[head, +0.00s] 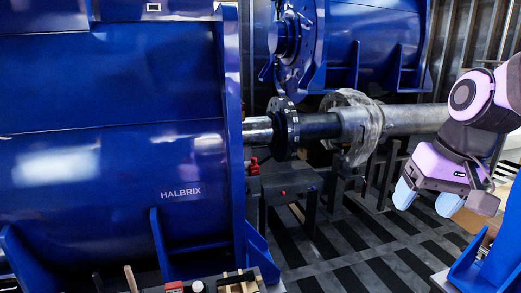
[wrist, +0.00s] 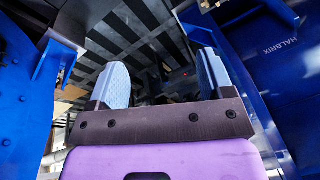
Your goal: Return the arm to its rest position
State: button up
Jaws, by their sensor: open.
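My gripper (head: 427,199) hangs at the right of the head view, at the end of my purple and dark grey arm. Its two light-blue fingers point down and are spread apart with nothing between them. In the wrist view my gripper (wrist: 160,82) also shows both fingers apart and empty, with the striped floor beyond. It touches nothing that I can see.
A large blue motor housing (head: 110,150) marked HALBRIX fills the left. A steel shaft (head: 415,118) with a dark flange (head: 284,128) runs behind my arm. A blue stand (head: 490,260) is at lower right. Tools lie at the bottom. Striped floor (head: 350,245) is open between.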

jog(key=s+d+r+n+t+h, duration=0.1)
jog(key=s+d+r+t, duration=0.1)
jog(key=s, duration=0.6)
jog(key=shift+s+d+r+t+h, duration=0.3)
jog(key=shift+s+d+r+t, duration=0.15)
jog(key=shift+r, duration=0.4)
jog(key=shift+w, duration=0.1)
jog(key=shift+c, duration=0.4)
